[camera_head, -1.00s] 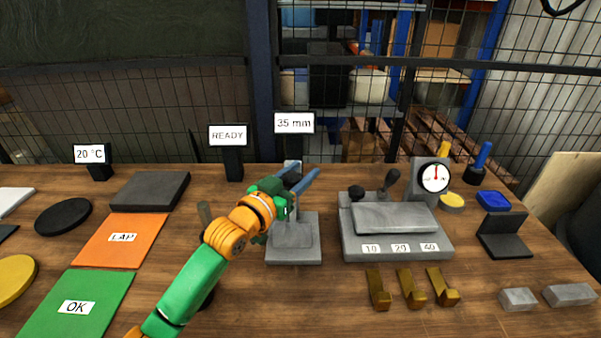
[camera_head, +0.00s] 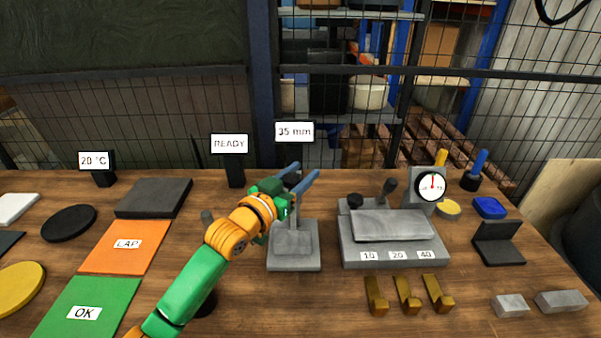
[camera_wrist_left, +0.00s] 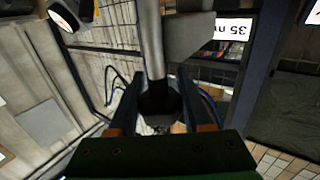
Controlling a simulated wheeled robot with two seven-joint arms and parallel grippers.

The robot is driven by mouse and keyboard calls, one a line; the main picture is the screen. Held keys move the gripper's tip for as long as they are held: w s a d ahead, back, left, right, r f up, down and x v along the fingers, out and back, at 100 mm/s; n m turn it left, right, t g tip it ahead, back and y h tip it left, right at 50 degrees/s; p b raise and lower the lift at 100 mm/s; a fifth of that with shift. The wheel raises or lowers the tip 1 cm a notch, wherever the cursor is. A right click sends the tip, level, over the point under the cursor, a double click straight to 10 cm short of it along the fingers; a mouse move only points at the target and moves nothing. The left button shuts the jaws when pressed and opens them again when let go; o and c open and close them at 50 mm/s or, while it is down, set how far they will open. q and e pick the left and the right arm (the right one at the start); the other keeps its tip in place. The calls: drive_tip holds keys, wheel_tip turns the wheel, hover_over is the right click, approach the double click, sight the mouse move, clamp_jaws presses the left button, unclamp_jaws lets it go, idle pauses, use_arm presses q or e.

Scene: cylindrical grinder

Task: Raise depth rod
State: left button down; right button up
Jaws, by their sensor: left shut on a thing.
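The grey gauge stand (camera_head: 293,246) sits on the bench, with its upright part largely covered by my left gripper (camera_head: 306,170). The gripper's two blue fingers reach in above the stand. In the left wrist view, a grey rod (camera_wrist_left: 151,40) runs to a dark knob (camera_wrist_left: 160,100) that lies between the gripper's fingers. The gripper is shut on this knob. The rod's lower end is hidden in the head view. The sign behind it (camera_head: 294,132) reads 35 mm. My right gripper is not in view.
To the right stand a grey block (camera_head: 394,251) marked 10, 20, 40, a dial gauge (camera_head: 431,187) and several brass pieces (camera_head: 408,296). To the left lie an orange LAP mat (camera_head: 126,259) and a green OK mat (camera_head: 60,300). A READY sign (camera_head: 229,144) stands behind.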

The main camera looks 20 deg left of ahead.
use_arm(q)
wheel_tip(320, 180, up, 3)
drive_tip(key=shift+r+p, duration=0.2)
drive_tip(key=shift+p, duration=0.75)
drive_tip(key=shift+f, duration=0.15)
drive_tip(key=shift+c, duration=1.7)
unclamp_jaws()
drive_tip(key=shift+f, duration=0.1)
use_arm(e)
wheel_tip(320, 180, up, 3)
use_arm(q)
drive_tip(key=shift+b, duration=0.3)
drive_tip(key=shift+s+a+f, duration=0.1)
drive_tip(key=shift+s+a, duration=0.05)
drive_tip(key=shift+s, duration=0.15)
drive_tip(key=b+v, duration=0.1)
drive_tip(key=v, duration=0.5)
drive_tip(key=shift+s, duration=0.2)
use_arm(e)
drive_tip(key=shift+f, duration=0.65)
